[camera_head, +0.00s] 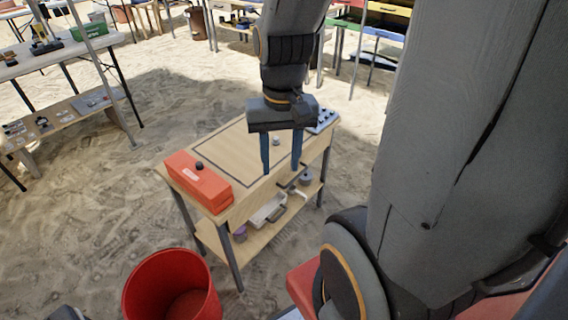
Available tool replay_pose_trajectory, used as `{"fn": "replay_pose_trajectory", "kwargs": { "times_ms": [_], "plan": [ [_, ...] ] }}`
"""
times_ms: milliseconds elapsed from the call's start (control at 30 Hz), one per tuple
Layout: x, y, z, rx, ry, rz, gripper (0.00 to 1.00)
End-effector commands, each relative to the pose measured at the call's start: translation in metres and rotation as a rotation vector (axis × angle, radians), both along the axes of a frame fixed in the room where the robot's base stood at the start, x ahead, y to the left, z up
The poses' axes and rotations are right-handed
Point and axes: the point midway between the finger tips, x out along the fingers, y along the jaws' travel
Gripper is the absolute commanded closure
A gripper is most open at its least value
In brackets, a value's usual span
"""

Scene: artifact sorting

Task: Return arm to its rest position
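My gripper (281,168) hangs from my arm with its two blue fingers pointing down. The fingers stand apart with nothing between them, so it is open and empty. It appears in front of the near right part of the small wooden table (228,147); its exact height over the tabletop is hard to tell. My arm's large grey links fill the right side of the view.
An orange-red box (198,181) with a black knob lies on the table's left end. A grey tray (323,121) sits at its right end. A red bucket (172,287) stands on the sand in front. A white table (58,52) stands at upper left.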

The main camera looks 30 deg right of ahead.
Motion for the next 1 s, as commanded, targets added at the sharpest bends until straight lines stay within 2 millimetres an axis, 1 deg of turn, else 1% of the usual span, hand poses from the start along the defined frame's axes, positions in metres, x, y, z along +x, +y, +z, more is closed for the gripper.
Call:
{"fn": "replay_pose_trajectory", "kwargs": {
  "times_ms": [33, 133, 467, 567, 700, 800, 900, 1000],
  "plan": [
    [-0.009, 0.001, 0.001, -0.011, 0.007, 0.072, 0.6],
    [-0.017, 0.002, 0.002, -0.023, 0.017, 0.16, 0.6],
    [-0.019, 0.003, 0.003, -0.025, 0.02, 0.183, 0.6],
    [-0.02, 0.012, 0.01, -0.024, 0.019, 0.211, 0.6],
    [-0.021, 0.034, 0.024, -0.021, 0.018, 0.275, 0.6],
    [-0.022, 0.045, 0.028, -0.021, 0.015, 0.306, 0.6],
    [-0.022, 0.049, 0.029, -0.02, 0.015, 0.319, 0.6],
    [-0.021, 0.05, 0.027, -0.02, 0.015, 0.319, 0.6]
  ]
}}
